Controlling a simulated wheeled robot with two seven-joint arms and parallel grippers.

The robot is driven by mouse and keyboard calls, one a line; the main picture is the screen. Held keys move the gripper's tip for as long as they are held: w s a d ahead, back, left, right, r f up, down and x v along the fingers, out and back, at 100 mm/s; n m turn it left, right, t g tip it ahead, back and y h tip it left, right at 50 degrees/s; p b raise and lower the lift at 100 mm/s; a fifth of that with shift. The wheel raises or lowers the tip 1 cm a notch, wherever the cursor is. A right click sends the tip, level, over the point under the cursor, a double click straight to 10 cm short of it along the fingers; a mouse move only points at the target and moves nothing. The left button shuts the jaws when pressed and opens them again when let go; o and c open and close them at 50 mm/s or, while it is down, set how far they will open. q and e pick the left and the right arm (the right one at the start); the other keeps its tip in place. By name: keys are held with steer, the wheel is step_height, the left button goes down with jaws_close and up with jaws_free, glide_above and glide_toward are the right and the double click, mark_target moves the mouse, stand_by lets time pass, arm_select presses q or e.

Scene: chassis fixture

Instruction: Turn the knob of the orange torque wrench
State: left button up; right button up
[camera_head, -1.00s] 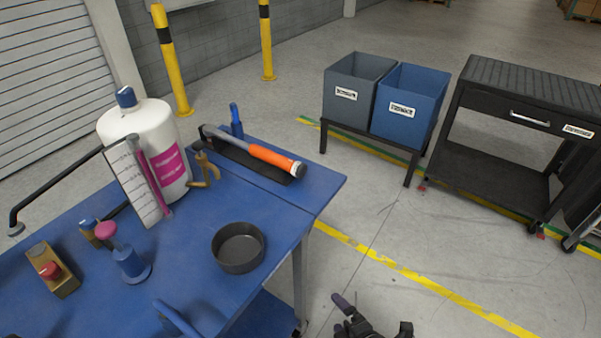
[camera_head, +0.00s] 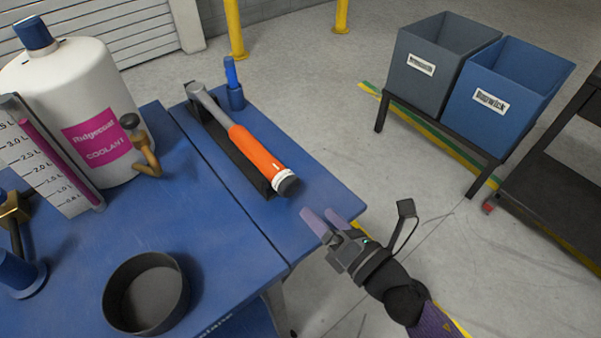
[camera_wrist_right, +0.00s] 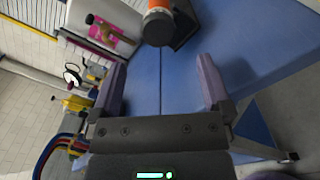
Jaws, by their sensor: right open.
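The orange torque wrench (camera_head: 257,153) lies in a black holder (camera_head: 226,148) on the blue table, its grey head at the far end. Its dark knob (camera_head: 287,183) is at the near end, beside a white ring. My right gripper (camera_head: 327,222) is open and empty, a little to the right of and nearer than the knob, by the table's edge. In the right wrist view the wrench's end (camera_wrist_right: 157,24) shows ahead, between and beyond the two open fingers (camera_wrist_right: 160,85). My left gripper is not in view.
A white coolant bottle (camera_head: 75,105) with a brass tap stands left of the wrench. A dark round dish (camera_head: 146,292) sits at the table's front. A blue upright piece (camera_head: 234,88) stands by the wrench head.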

mark_target(293, 188)
steer(key=x, duration=0.9)
steer(key=shift+s+a, duration=0.1)
steer(key=shift+s, duration=0.05)
steer(key=shift+c, duration=1.3)
steer(key=c, duration=1)
